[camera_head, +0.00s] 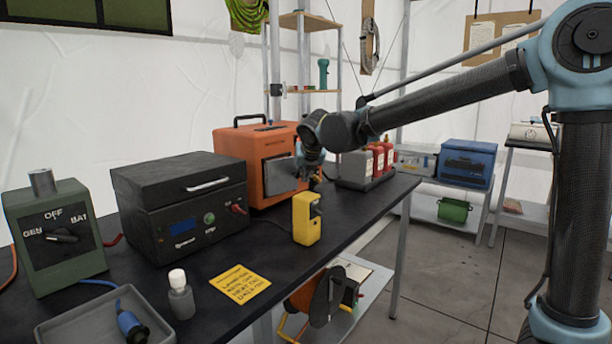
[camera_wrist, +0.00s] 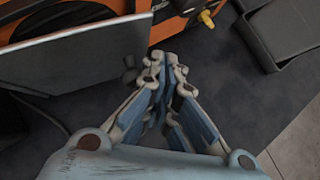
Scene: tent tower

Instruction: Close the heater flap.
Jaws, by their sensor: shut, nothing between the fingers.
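The orange heater (camera_head: 258,140) stands on the dark bench, and part of its front shows in the wrist view (camera_wrist: 185,28). Its grey flap (camera_head: 281,176) stands swung out from the front. In the wrist view the flap (camera_wrist: 80,55) is a large flat panel, with a dark round opening partly visible behind it. My gripper (camera_wrist: 165,62) is shut and empty, with its fingertips close to the flap's free edge. I cannot tell whether they touch it. In the head view my wrist hides the heater's right side and part of the gripper (camera_head: 314,176).
A yellow handheld device (camera_head: 306,220) stands on the bench in front of the heater. A black box (camera_head: 180,205) is left of it. A yellow knob (camera_wrist: 207,19) juts from the heater.

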